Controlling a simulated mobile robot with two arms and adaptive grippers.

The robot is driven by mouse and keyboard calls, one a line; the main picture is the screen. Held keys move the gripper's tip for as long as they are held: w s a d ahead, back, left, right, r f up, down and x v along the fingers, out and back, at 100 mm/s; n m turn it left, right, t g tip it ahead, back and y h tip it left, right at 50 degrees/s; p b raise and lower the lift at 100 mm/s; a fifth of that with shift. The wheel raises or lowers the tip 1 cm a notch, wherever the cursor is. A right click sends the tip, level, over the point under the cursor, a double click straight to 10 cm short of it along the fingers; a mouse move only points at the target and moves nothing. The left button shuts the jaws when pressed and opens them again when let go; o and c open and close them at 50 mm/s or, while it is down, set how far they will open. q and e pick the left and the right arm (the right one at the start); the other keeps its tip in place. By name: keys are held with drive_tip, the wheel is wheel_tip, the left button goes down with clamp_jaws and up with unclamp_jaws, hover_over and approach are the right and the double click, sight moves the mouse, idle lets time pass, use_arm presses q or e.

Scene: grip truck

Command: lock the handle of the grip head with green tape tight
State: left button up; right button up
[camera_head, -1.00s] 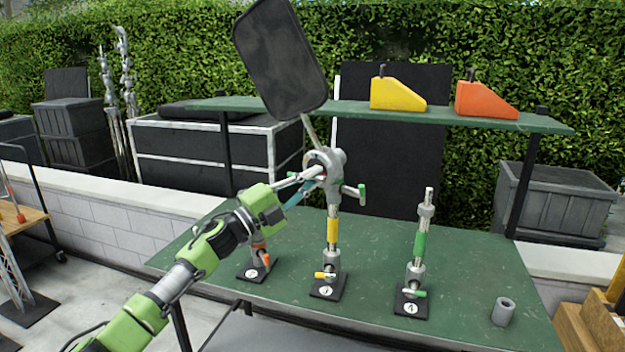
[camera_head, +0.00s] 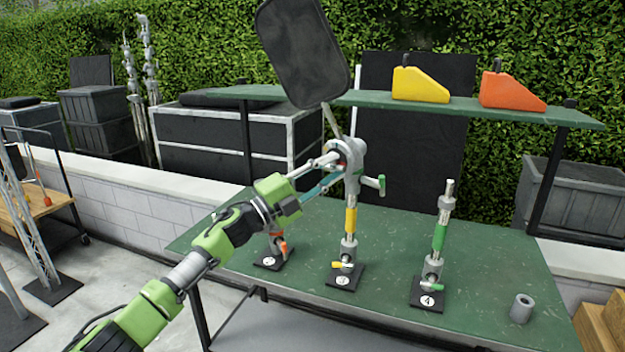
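A grey grip head (camera_head: 352,153) sits on top of stand 3, whose post has a yellow tape band (camera_head: 350,221). A rod holding a dark rounded panel (camera_head: 306,55) leans up from the head. My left gripper (camera_head: 335,168) reaches the head's left side, its two fingers apart; what lies between the tips is hidden. Stand 4 (camera_head: 439,238) has a green tape band and a green handle (camera_head: 433,282) low down. My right gripper is not in view.
The green table (camera_head: 490,280) carries stand 2 (camera_head: 273,245), partly behind my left arm, and a grey cylinder (camera_head: 521,308). A green shelf (camera_head: 465,103) above holds a yellow wedge (camera_head: 420,85) and an orange wedge (camera_head: 511,92). The table's right part is mostly clear.

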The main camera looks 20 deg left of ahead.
use_arm(q)
drive_tip(key=v, duration=1.1)
drive_tip(key=shift+a, duration=0.2)
